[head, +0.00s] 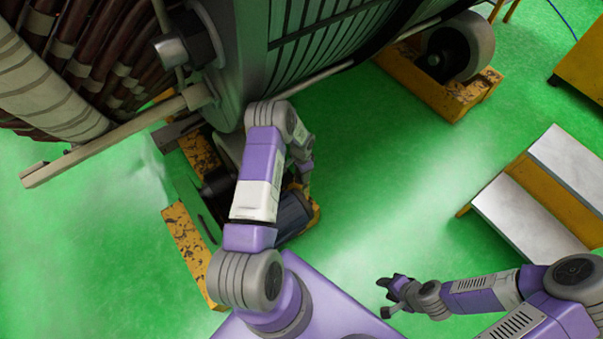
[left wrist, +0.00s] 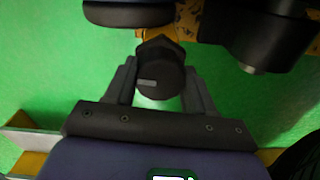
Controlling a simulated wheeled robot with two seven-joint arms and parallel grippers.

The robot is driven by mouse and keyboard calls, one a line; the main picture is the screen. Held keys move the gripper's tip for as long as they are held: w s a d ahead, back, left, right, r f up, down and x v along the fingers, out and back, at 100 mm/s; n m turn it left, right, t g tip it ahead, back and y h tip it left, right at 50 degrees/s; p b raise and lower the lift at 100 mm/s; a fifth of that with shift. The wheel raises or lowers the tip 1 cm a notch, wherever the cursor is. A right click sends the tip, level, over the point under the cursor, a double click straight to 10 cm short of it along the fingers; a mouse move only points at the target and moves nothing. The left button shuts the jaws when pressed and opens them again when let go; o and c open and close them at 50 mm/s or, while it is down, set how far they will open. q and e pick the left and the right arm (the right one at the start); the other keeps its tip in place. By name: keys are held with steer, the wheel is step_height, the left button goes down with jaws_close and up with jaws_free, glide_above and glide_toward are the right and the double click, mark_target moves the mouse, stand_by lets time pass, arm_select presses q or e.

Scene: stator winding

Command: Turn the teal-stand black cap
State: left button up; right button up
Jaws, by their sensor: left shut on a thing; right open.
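The black cap (left wrist: 160,70) shows in the left wrist view as a dark faceted knob with a small grey mark on its face. My left gripper (left wrist: 160,85) is shut on it, with one finger on each side. In the head view my left gripper (head: 304,172) is low beside the big machine, partly behind my own arm, and I cannot make out the cap there. A teal stand cannot be told apart clearly in either view. My right gripper (head: 397,289) is open and empty over the green floor, away from the machine.
The large stator machine (head: 235,60) fills the upper left. Worn yellow supports (head: 190,245) and a roller on a yellow base (head: 455,95) stand beneath it. A dark cylinder (left wrist: 255,40) is close right of the cap. A yellow-and-grey step (head: 530,210) stands right; floor between is clear.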

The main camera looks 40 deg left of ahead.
arm_select(q)
steer(key=shift+m+b, duration=0.4)
steer(key=shift+m, duration=0.8)
steer(key=o, duration=1)
steer(key=shift+o, duration=0.2)
